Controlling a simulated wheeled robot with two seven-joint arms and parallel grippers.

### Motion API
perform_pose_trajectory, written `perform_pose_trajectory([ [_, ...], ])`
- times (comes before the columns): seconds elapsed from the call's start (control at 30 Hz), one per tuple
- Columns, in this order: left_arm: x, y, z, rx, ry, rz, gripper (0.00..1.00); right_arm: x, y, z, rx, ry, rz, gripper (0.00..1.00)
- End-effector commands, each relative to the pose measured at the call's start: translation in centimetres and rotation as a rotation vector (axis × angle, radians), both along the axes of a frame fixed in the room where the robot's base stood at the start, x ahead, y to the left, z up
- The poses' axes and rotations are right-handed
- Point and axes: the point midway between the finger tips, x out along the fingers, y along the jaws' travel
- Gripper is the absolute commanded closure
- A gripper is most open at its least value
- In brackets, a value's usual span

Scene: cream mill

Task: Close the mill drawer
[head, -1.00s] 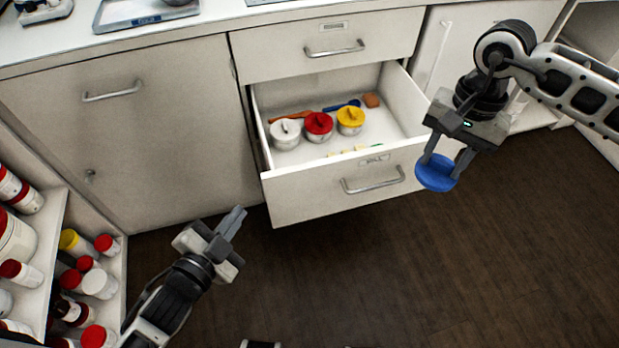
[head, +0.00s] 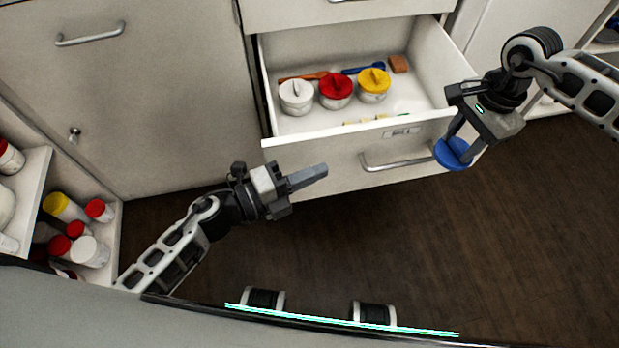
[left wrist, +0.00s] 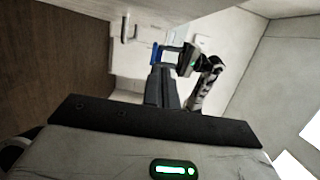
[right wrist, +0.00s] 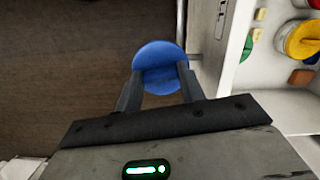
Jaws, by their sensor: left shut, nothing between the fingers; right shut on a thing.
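The mill drawer (head: 350,184) stands pulled out of the cream cabinet. Its front has a metal bar handle (head: 395,166) and a label holder. In it are jars with a white lid (head: 296,92), a red lid (head: 335,86) and a yellow lid (head: 374,82). My left gripper (head: 322,172) is shut and empty, just in front of the left part of the drawer front. My right gripper (head: 454,150) is shut on a blue lid-like disc (right wrist: 160,67), close to the drawer's right front corner. In the head view the disc partly overlaps that corner; I cannot tell whether they touch.
An orange utensil, a blue utensil (head: 363,69) and a brown block (head: 399,64) lie at the drawer's back. A closed drawer is above. An open shelf with several jars (head: 88,250) stands at the left. The dark floor (head: 450,260) in front is clear.

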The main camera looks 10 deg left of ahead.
Motion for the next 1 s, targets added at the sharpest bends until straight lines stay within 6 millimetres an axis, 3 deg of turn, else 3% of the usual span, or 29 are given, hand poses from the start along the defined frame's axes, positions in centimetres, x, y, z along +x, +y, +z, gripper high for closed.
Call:
perform_pose_trajectory([
  [0.07, 1.0, -1.4, 0.1, -0.003, -0.001, 0.001, 1.0, 0.0, 0.0, 0.0, 0.0, 0.0, 0.001, 0.82],
  [0.33, 4.2, -0.2, -0.1, 0.001, 0.0, 0.002, 1.0, 0.0, 0.0, -0.3, 0.0, 0.0, 0.001, 0.82],
  [0.83, 4.7, 0.1, 0.0, -0.001, 0.002, 0.002, 1.0, 0.0, 0.0, -0.4, 0.0, 0.0, 0.001, 0.82],
  [1.0, 5.6, 1.1, -0.1, -0.001, 0.001, 0.017, 1.0, 0.0, 0.0, -0.7, 0.0, 0.0, 0.0, 0.82],
])
